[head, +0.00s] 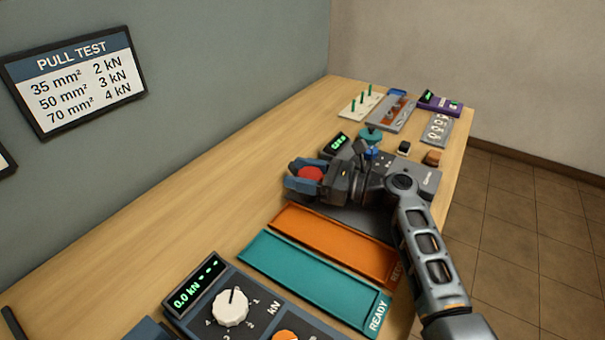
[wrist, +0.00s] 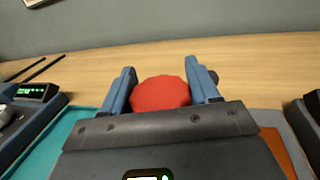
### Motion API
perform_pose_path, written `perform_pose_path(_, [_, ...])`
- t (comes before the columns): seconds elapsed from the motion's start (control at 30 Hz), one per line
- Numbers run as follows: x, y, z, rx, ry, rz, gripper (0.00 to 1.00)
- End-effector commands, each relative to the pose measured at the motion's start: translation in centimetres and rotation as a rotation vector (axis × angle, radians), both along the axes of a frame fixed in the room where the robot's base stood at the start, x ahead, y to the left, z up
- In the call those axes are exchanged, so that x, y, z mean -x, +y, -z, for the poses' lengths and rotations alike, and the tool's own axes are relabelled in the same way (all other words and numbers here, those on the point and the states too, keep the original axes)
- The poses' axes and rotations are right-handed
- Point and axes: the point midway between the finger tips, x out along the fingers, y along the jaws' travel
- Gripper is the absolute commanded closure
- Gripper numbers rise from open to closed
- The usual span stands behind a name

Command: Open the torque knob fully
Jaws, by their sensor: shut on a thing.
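A red knob (head: 311,174) with a faceted rim sits between the blue fingers of my gripper (head: 303,179) in the head view. It also shows in the wrist view (wrist: 160,94), with one finger on each side of it. My gripper is shut on this red knob. No label or scale of the knob can be read, and its base is hidden behind my gripper. How far it is turned cannot be told.
A white dial (head: 230,307) stands on a kN panel at the front. Teal (head: 310,268) and orange (head: 335,243) trays lie between that panel and my arm. A teal knob (head: 370,134) and several fixtures stand behind.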

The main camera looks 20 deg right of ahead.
Motion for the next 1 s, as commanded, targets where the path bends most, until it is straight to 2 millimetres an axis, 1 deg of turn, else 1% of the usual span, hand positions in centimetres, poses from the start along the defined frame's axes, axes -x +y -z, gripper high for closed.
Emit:
perform_pose_path(0.37, [0.0,0.0,0.1,0.001,0.001,-0.006,0.95])
perform_pose_path(0.4, [0.0,0.0,0.1,0.001,0.001,-0.006,0.38])
perform_pose_path(0.6, [0.0,0.0,0.0,0.001,0.001,-0.005,0.19])
perform_pose_path(0.87, [0.1,-0.1,0.1,0.001,0.001,-0.004,0.19])
perform_pose_path(1.0, [0.9,-1.2,0.1,0.000,0.000,-0.003,0.19])
